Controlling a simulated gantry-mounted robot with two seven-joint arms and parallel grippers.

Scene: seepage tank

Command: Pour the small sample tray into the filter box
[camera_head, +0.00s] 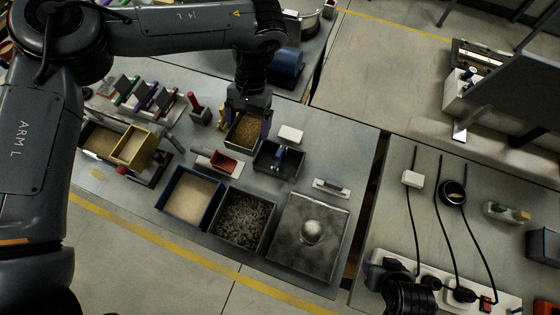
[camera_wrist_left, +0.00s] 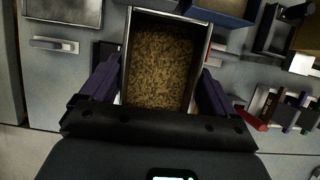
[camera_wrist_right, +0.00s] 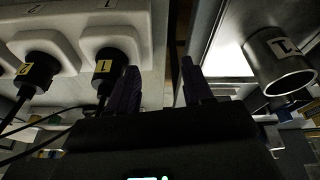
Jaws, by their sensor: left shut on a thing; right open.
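The small sample tray (camera_head: 243,132) is dark-walled and filled with brown grains. It also fills the middle of the left wrist view (camera_wrist_left: 160,70). My left gripper (camera_head: 247,120) is shut on it, one purple finger on each side. The tray looks level, with the grains inside. Which container is the filter box I cannot tell for sure; candidates are the dark gravel-filled box (camera_head: 243,219) and the blue-rimmed sand box (camera_head: 165,186), both in front of the held tray. My right gripper (camera_wrist_right: 160,82) is open and empty, beside the power strip.
A dark tray holding a blue item (camera_head: 279,159), a small red tray (camera_head: 223,163) and a white block (camera_head: 290,133) lie near the held tray. A grey domed plate (camera_head: 311,233) is at front right. A yellow-framed box (camera_head: 131,148) stands left. Cables and plugs (camera_head: 462,294) crowd the right table.

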